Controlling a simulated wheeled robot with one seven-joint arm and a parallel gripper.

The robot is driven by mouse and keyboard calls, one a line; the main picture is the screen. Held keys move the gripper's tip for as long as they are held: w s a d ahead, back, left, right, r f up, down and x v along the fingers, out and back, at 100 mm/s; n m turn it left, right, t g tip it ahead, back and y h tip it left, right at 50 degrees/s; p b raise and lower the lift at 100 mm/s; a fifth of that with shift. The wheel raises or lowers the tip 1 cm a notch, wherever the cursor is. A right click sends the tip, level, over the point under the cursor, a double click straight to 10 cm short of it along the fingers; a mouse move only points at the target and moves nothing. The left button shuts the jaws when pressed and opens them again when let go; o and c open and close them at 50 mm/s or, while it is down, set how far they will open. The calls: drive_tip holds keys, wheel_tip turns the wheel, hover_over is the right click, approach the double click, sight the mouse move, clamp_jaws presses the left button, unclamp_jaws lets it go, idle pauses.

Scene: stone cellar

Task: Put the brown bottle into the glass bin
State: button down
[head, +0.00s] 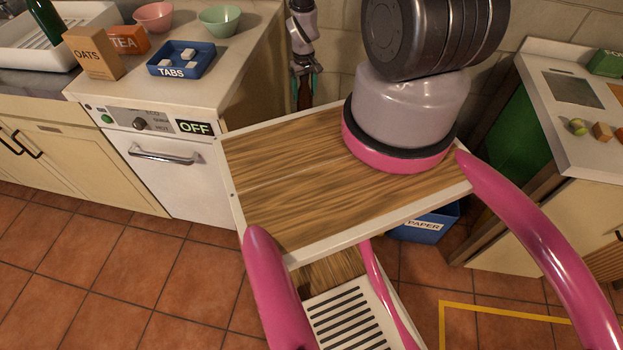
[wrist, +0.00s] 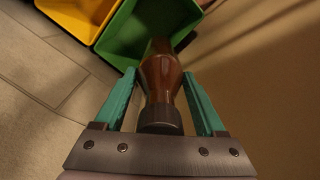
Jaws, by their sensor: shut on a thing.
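My gripper (wrist: 159,76) is shut on the brown bottle (wrist: 160,76), with one teal finger on each side of it. The bottle's dark end faces the wrist camera and its body points away from it. In the wrist view, the far end overlaps the opening of a green bin (wrist: 122,38); I cannot tell its height above it. No label shows on this bin, so I cannot confirm it is the glass bin. In the head view, my gripper (head: 304,84) hangs beyond the wooden top, with the bottle (head: 304,98) pointing down.
A yellow bin (wrist: 72,18) stands beside the green one. A blue bin marked PAPER (head: 432,226) stands on the floor below the wooden top. Tiled floor is open at front left.

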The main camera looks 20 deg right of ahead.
drive_tip(key=w+d+f, duration=0.1)
drive_tip(key=d+f, duration=0.2)
drive_tip(key=f, duration=1.1)
drive_tip(key=d+f+n, duration=0.1)
drive_tip(key=d+f, duration=0.3)
drive_tip(key=f, duration=1.1)
drive_tip(key=shift+w+d, duration=0.2)
drive_tip(key=shift+w, duration=0.15)
unclamp_jaws()
wheel_tip(320, 180, up, 11)
